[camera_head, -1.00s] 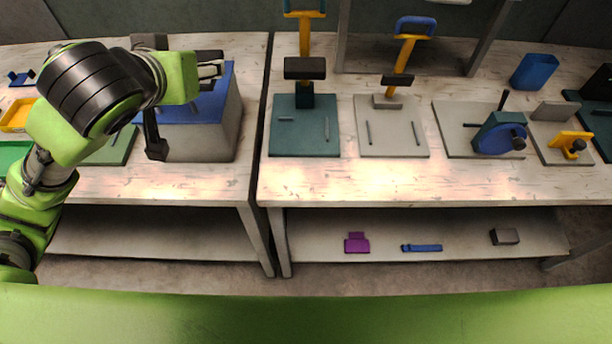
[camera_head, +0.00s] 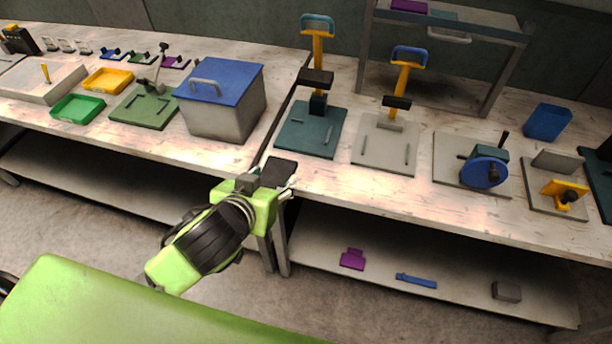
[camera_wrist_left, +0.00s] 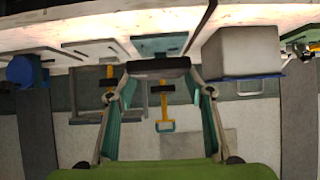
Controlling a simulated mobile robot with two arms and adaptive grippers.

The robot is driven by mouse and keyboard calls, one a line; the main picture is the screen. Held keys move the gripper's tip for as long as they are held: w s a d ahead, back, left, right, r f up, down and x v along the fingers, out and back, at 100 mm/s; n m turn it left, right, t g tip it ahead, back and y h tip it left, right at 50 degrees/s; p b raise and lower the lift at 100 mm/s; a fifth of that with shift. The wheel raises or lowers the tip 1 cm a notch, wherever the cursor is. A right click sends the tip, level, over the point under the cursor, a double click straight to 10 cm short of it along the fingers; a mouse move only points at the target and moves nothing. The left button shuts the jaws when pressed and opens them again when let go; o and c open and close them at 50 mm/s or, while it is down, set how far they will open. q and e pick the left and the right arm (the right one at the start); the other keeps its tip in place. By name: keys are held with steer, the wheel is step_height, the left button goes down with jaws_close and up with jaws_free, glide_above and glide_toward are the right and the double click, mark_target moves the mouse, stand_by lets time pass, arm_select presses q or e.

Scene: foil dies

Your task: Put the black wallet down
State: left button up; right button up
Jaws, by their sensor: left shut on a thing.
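The black wallet (camera_head: 279,171) is a dark, flat block at the tip of my left gripper (camera_head: 284,187). The gripper is shut on it, near the front edge of the workbench (camera_head: 345,183) by the gap between two benches. In the left wrist view, the wallet (camera_wrist_left: 158,67) lies between the two fingertips of the gripper (camera_wrist_left: 158,74). I cannot tell whether the wallet touches the bench. My right gripper is not in view.
A teal press (camera_head: 312,128) and a grey press (camera_head: 385,142) stand beyond the wallet. A blue-lidded box (camera_head: 222,108) is to its left. The bench front has a bare strip.

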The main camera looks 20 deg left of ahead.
mark_target(272, 179)
arm_select(q)
steer(key=shift+f+b, duration=0.25)
steer(key=shift+b, duration=0.1)
steer(key=b+x, duration=0.1)
steer(key=b, duration=0.1)
steer(key=b+x, duration=0.2)
steer(key=shift+a, duration=0.2)
steer(key=w, duration=0.2)
steer(key=w+f, duration=0.1)
steer(key=w, duration=0.1)
steer(key=w+f+p, duration=0.1)
steer(key=w, duration=0.2)
steer(key=shift+d, duration=0.15)
steer(key=w+f, duration=0.2)
steer(key=f, duration=0.1)
steer(key=w+f, duration=0.1)
steer(key=f, duration=0.1)
steer(key=shift+w+d+f, duration=0.1)
steer(key=shift+w, duration=0.3)
steer(key=shift+w+f, duration=0.35)
steer(key=shift+f, duration=0.1)
step_height(272, 179, down, 2)
steer(key=shift+f+p, duration=0.15)
steer(key=shift+p, duration=0.4)
steer(key=shift+f, duration=0.4)
